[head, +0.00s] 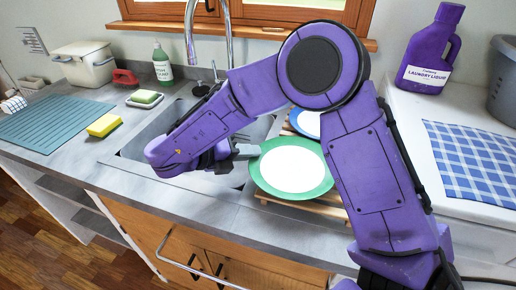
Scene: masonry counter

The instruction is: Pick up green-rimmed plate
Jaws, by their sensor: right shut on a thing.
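The green-rimmed plate (291,168) has a white centre and is at the middle of the head view, near the counter's front edge. It is over a wooden rack (300,205), of which only parts show. My right gripper (246,151) reaches the plate's left rim from the left and is shut on it. The purple right arm crosses over the sink and hides part of the plate's surroundings. I cannot tell whether the plate is clear of the rack. My left gripper is not in view.
A blue-rimmed plate (306,122) lies behind the green one. The sink (180,125) with its tap (228,35) is to the left. A yellow sponge (104,125), soap bottle (162,65) and teal mat (50,120) are further left. A laundry bottle (430,50) stands at the right.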

